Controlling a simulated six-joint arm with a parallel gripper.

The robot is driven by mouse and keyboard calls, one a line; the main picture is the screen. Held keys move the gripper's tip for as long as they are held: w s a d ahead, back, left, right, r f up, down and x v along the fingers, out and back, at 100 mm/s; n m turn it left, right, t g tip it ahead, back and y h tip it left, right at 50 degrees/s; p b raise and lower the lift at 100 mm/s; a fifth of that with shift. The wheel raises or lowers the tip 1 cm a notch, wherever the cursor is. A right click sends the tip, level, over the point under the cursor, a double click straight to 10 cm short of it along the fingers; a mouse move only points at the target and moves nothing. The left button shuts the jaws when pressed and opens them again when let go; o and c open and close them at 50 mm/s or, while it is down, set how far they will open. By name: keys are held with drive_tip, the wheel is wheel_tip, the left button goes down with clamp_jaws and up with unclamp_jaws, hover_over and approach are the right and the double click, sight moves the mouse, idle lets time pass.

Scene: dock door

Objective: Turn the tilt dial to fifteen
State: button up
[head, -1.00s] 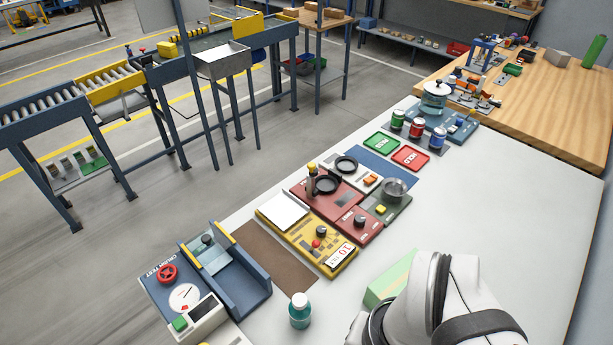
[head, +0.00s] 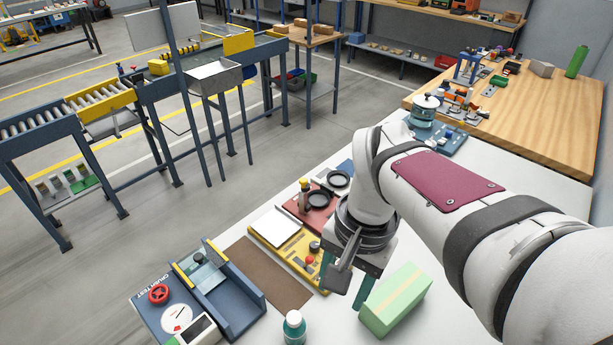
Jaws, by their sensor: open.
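The yellow tilt unit (head: 289,245) lies on the white table, with a white plate (head: 277,227) on its far left part. Its black dial (head: 314,246) shows beside a red knob (head: 310,259). My arm covers the right end of the unit, so its number display is hidden; the earlier head frame shows 10 there. My gripper (head: 344,284) points down at the unit's right end, close to the dial. It is open, with nothing seen between its fingers. Whether a finger touches the dial cannot be told.
A pale green box (head: 395,299) stands just right of my gripper. A teal bottle (head: 293,328) stands at the front. A blue crush tester (head: 228,300) and brown mat (head: 262,274) lie left. A red unit with a black pan (head: 317,199) sits behind.

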drive_tip(key=w+a, duration=0.1)
drive_tip(key=w, duration=0.7)
drive_tip(key=m+h, duration=0.1)
drive_tip(key=m, duration=0.1)
hover_over(309, 257)
wheel_tip(309, 257, down, 4)
wheel_tip(309, 257, down, 16)
drive_tip(key=shift+f, duration=0.1)
drive_tip(key=shift+c, duration=0.3)
clamp_jaws()
